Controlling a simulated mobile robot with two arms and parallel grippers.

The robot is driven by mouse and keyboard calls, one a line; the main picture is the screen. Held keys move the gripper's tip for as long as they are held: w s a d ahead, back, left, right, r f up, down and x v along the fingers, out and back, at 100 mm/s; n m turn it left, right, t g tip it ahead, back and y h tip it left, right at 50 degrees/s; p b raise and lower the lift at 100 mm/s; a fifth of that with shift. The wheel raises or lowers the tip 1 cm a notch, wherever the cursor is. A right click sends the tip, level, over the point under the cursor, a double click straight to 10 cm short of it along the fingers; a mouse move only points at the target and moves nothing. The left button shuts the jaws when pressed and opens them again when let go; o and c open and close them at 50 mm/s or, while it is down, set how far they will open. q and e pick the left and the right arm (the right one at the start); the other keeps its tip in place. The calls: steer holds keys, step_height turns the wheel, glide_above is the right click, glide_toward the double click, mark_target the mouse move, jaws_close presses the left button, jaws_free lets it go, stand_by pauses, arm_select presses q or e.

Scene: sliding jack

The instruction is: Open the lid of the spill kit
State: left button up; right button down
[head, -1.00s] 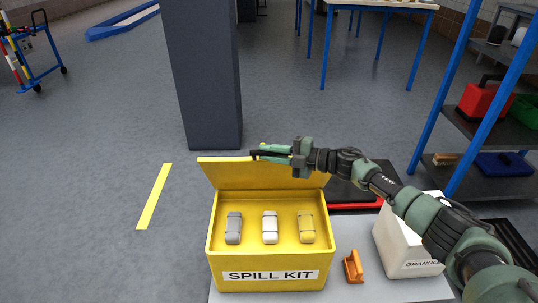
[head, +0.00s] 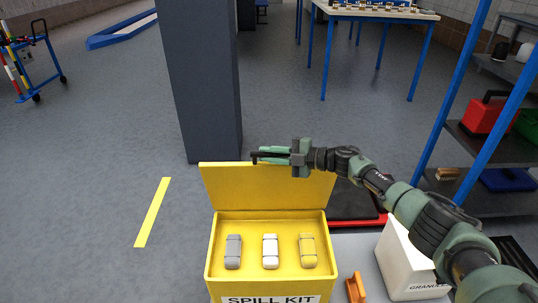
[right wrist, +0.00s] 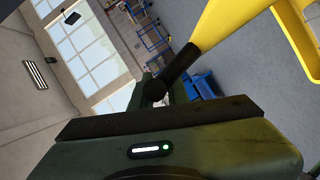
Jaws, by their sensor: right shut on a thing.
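The yellow spill kit (head: 214,272) stands open at the bottom centre of the head view, its lettered front partly cut off by the frame. Its lid (head: 235,190) is raised at the back, with its inner face towards me. A grey, a white and a yellow pack lie inside the box. My right gripper (head: 272,156) is shut on the lid at its top edge; the exact contact is hard to make out. In the right wrist view a yellow part (right wrist: 225,20) shows beyond a dark bar. My left gripper is not in view.
A dark pillar (head: 200,85) stands behind the lid. To the right are an orange object (head: 355,288), a white granules container (head: 400,262) and a blue-framed shelf (head: 460,115). Open floor with a yellow strip (head: 153,212) lies to the left.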

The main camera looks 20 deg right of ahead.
steer(key=c, duration=1.4)
jaws_free()
steer(key=shift+o, duration=0.2)
